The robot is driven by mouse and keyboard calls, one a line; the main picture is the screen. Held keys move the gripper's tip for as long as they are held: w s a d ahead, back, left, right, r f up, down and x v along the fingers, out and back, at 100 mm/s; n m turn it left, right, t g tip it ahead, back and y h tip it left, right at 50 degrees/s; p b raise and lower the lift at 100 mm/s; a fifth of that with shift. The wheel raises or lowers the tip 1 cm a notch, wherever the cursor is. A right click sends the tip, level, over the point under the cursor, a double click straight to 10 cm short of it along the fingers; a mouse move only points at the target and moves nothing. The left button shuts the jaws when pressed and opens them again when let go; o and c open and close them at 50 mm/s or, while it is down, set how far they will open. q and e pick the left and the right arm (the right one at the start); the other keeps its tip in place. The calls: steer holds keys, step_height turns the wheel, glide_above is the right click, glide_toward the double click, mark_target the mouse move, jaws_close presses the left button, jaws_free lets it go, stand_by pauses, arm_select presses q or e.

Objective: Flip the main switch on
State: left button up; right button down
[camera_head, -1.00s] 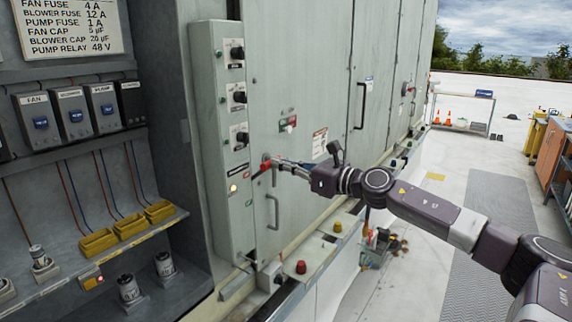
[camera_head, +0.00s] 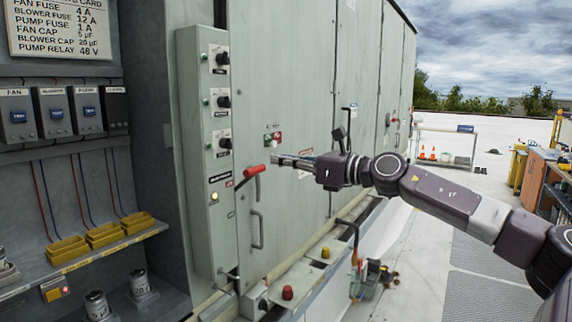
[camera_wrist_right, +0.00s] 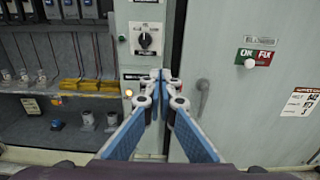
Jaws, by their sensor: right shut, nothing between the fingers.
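The main switch is a lever with a red handle (camera_head: 253,171) on the side of the narrow grey control column (camera_head: 205,150). It sticks out to the right and tilts slightly upward. An amber lamp (camera_head: 214,196) glows beside it on the column. My right gripper (camera_head: 275,159) is shut and empty, its fingertips just right of the red handle's end; I cannot tell whether they touch. My left gripper is not in view.
A tall grey cabinet door (camera_head: 285,80) with a handle (camera_head: 257,230) stands behind my gripper. An open bay with breakers (camera_head: 52,112) and yellow trays (camera_head: 104,236) is at left. A ledge with red and yellow buttons (camera_head: 287,292) runs below.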

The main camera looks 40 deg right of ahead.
steer(key=shift+s+d+r+b, duration=0.15)
steer(key=shift+s+r, duration=0.3)
steer(key=shift+r, duration=0.3)
steer(key=shift+s+d+r+b, duration=0.15)
steer(key=shift+s+r, duration=0.3)
steer(key=shift+r, duration=0.3)
